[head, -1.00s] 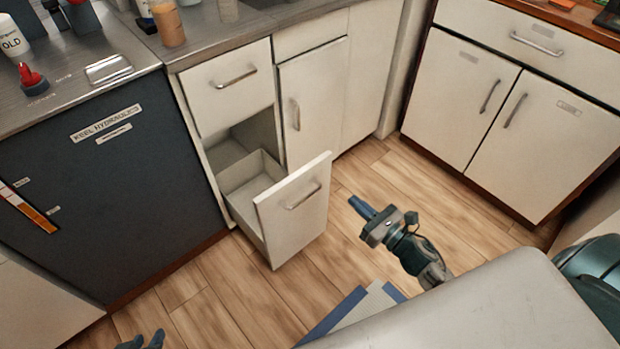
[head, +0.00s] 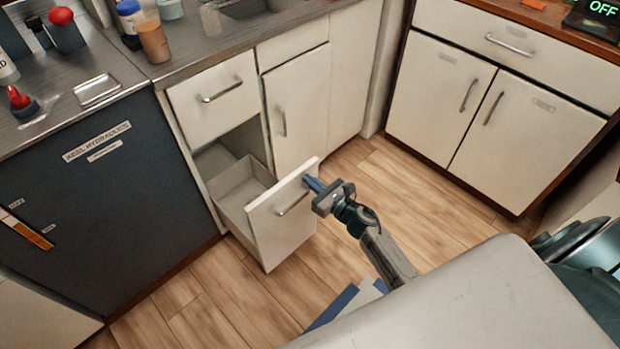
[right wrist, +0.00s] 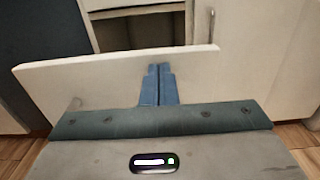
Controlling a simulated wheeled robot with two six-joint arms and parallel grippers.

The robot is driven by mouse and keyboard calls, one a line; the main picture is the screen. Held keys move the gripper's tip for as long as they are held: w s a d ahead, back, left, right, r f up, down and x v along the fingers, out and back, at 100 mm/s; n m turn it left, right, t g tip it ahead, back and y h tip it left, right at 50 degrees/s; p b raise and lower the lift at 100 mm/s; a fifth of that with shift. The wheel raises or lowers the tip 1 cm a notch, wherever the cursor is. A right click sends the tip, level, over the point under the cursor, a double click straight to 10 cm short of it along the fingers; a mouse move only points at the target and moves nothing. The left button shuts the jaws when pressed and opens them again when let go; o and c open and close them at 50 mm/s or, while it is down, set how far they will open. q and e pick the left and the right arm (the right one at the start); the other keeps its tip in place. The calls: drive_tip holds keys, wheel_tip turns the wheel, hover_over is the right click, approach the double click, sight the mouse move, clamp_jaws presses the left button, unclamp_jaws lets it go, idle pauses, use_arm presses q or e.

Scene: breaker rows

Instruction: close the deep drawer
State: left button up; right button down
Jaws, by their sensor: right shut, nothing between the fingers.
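The deep drawer (head: 280,228) is the low one in the white cabinet and stands pulled out, its empty-looking box open at the top. Its front panel with a bar handle faces me. My right gripper (head: 312,184) is shut and empty, its blue fingertips at the upper right part of the drawer front, near the handle. In the right wrist view the shut fingers (right wrist: 158,86) lie before the drawer front (right wrist: 100,86); whether they touch it I cannot tell. My left gripper is not in view.
Above the drawer is a shut drawer (head: 213,98); right of it is a cabinet door (head: 297,115). A dark panel (head: 100,200) stands left. Bottles (head: 153,40) stand on the metal counter. Wood floor (head: 430,205) is free to the right.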

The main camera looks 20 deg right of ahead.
drive_tip(key=shift+w+a, duration=0.1)
drive_tip(key=shift+w, duration=0.15)
